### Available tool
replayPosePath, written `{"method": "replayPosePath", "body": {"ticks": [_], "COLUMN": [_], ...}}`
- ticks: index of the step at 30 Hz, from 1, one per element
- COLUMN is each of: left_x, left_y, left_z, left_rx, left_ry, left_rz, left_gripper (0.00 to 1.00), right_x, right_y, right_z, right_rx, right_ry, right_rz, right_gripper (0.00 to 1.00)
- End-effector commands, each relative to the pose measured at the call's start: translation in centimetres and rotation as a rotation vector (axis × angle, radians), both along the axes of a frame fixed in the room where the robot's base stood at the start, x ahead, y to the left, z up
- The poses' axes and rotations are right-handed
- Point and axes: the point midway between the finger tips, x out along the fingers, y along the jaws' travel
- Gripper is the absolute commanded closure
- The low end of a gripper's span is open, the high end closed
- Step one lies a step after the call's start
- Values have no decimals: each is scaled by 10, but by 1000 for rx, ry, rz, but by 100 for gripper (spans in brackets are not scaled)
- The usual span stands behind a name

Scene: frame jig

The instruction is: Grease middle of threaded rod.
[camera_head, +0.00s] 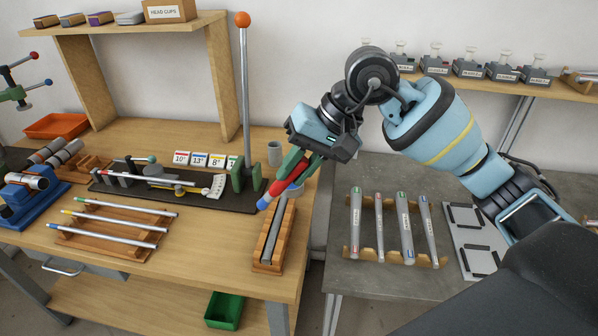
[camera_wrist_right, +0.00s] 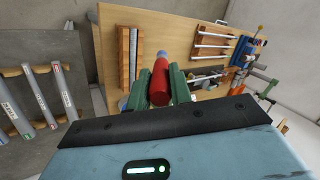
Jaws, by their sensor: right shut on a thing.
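My right gripper (camera_head: 293,172) has green fingers and is shut on a red stick with a blue end (camera_head: 269,197). It holds the stick tilted, blue end down and left, over the bench near the narrow wooden holder. The red body (camera_wrist_right: 159,85) also shows between the fingers in the right wrist view. Thin metal rods (camera_head: 112,229) with coloured ends lie on a wooden rack at the left. Another rod (camera_head: 175,186) lies along the dark jig plate (camera_head: 120,190). I cannot make out thread on any rod. My left gripper is not in view.
A narrow wooden holder with a grey strip (camera_head: 273,237) lies at the bench's right edge. A green post with a tall rod and orange ball (camera_head: 243,20) stands behind the stick. A grey cup (camera_head: 274,153) is nearby. Several labelled tubes (camera_head: 405,225) lie on the grey table.

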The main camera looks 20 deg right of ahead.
Motion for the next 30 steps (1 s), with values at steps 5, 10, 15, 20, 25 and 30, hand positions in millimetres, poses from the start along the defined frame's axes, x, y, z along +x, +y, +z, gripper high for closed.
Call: {"method": "replayPosePath", "body": {"ticks": [5,10,15,20,25,30], "left_x": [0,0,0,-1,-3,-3], "left_y": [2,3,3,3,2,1], "left_z": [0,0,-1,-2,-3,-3], "left_rx": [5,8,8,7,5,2], "left_ry": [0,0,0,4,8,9], "left_rz": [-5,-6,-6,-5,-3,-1], "left_gripper": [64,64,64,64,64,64], "right_x": [0,0,0,0,0,0], "right_y": [0,0,0,0,0,0], "right_z": [1,-2,-16,-33,-45,-49], "right_rx": [1,1,1,1,0,0], "right_ry": [2,3,5,5,5,1], "right_rz": [-1,-1,-2,-2,-2,-2], "right_gripper": [100,100,100,100,100,100]}}
